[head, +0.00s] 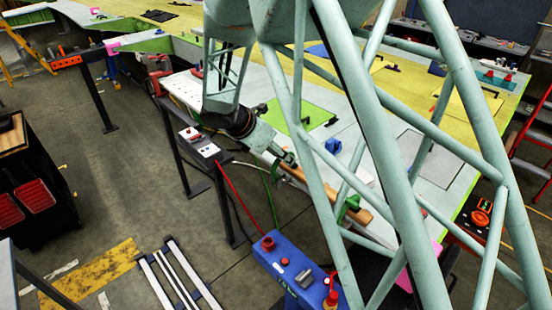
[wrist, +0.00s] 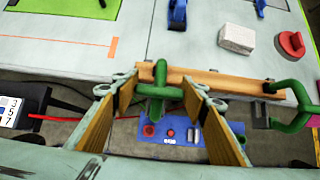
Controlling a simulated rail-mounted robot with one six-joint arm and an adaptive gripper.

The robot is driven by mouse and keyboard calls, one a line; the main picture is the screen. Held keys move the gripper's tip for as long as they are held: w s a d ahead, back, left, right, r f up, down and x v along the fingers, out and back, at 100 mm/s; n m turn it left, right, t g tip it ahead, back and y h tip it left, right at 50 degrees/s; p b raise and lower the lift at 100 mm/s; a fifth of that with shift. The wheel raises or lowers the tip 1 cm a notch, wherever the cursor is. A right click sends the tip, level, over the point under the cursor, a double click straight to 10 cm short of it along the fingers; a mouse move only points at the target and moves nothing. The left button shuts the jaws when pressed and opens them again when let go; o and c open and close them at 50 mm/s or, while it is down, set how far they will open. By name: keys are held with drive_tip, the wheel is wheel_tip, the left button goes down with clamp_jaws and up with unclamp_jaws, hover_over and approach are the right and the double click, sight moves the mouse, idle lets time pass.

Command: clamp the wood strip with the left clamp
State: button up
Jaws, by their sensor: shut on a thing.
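The wood strip (wrist: 225,80) lies along the table's edge in the wrist view, and part of it shows in the head view (head: 372,212). The green left clamp (wrist: 174,76) is at the strip's left part, its upper end over the strip. My gripper (wrist: 162,92) has its two wood-faced fingers on either side of this clamp and is shut on it. In the head view my gripper (head: 285,160) is at the strip's left end. The other green clamp (wrist: 291,110) is at the strip's right end. The left clamp's contact with the strip is unclear.
A white block (wrist: 237,38), a blue clamp-like tool (wrist: 178,14) and a red round piece (wrist: 291,44) sit on the table behind the strip. A blue box (head: 295,270) stands below the table edge. My lattice arm hides much of the table.

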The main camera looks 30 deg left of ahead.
drive_tip(key=shift+w+d, duration=0.1)
drive_tip(key=shift+w, duration=0.2)
drive_tip(key=o, duration=1.2)
drive_tip(key=shift+w, duration=0.1)
drive_tip(key=shift+s+r, duration=0.25)
drive_tip(key=shift+s, duration=0.1)
drive_tip(key=v, duration=1.1)
drive_tip(key=shift+r, duration=0.1)
